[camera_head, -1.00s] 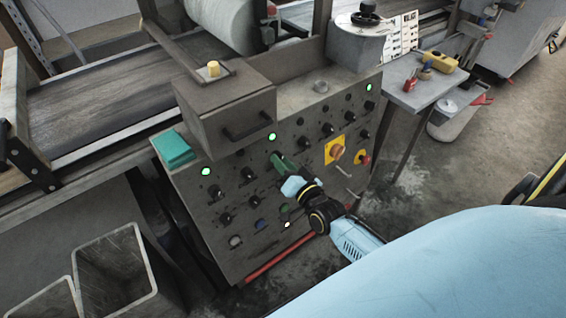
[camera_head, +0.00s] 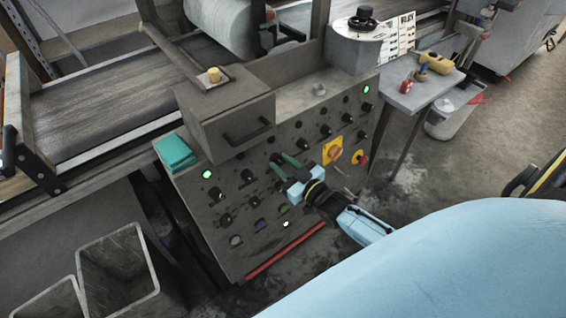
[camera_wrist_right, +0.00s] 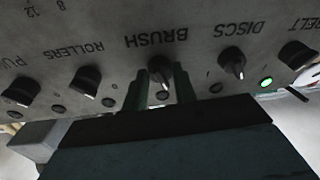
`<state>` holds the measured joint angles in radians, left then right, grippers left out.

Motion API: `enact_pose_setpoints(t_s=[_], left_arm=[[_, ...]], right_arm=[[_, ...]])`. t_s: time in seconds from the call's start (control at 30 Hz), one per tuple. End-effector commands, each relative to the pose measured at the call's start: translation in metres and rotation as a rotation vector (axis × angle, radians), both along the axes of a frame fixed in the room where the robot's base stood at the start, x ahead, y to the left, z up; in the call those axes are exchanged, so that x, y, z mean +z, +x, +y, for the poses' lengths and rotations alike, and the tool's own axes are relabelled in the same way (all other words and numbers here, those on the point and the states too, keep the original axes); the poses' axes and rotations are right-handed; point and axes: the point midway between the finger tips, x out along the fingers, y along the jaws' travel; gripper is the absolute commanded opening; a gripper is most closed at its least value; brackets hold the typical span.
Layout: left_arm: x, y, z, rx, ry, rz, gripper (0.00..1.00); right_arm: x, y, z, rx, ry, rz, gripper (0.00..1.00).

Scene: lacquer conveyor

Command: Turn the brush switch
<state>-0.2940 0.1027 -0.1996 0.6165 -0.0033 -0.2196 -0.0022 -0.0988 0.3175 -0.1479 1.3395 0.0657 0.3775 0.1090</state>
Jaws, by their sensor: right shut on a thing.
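The brush switch (camera_wrist_right: 160,70) is a black knob with a white mark, under the upside-down label BRUSH on the grey control panel (camera_head: 262,252). My right gripper (camera_head: 282,166) reaches the upper middle of the panel. In the right wrist view its dark green fingers (camera_wrist_right: 161,92) stand on either side of the knob, shut on it. The knob's white mark points down in that view. The small lamp between the fingers is dark. The knob is hidden by the gripper in the head view. My left gripper is not in view.
Neighbouring knobs, DISCS (camera_wrist_right: 232,64) and ROLLERS (camera_wrist_right: 86,80), sit close on both sides. A green lamp (camera_wrist_right: 266,82) near BELT is lit. A yellow-backed emergency switch (camera_head: 333,151) is right of my gripper. A box with a handle (camera_head: 226,112) juts out above the panel.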

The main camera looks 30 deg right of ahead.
Motion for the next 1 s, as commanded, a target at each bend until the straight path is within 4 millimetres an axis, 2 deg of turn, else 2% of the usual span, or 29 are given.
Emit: enact_pose_setpoints(t_s=[0.4, 0.9, 0.93, 1.0], left_arm=[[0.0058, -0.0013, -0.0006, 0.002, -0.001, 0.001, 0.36], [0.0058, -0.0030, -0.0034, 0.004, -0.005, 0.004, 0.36], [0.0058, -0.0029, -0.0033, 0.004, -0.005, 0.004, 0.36], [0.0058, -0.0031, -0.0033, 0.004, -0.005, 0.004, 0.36]], right_arm=[[0.0001, -0.0001, -0.0004, 0.029, -0.158, -0.012, 0.05], [-0.0002, -0.0002, -0.0006, 0.032, -0.174, -0.013, 0.05], [-0.0002, -0.0002, -0.0006, 0.032, -0.174, -0.013, 0.31], [-0.0001, -0.0002, -0.0007, 0.032, -0.173, -0.013, 0.40]])
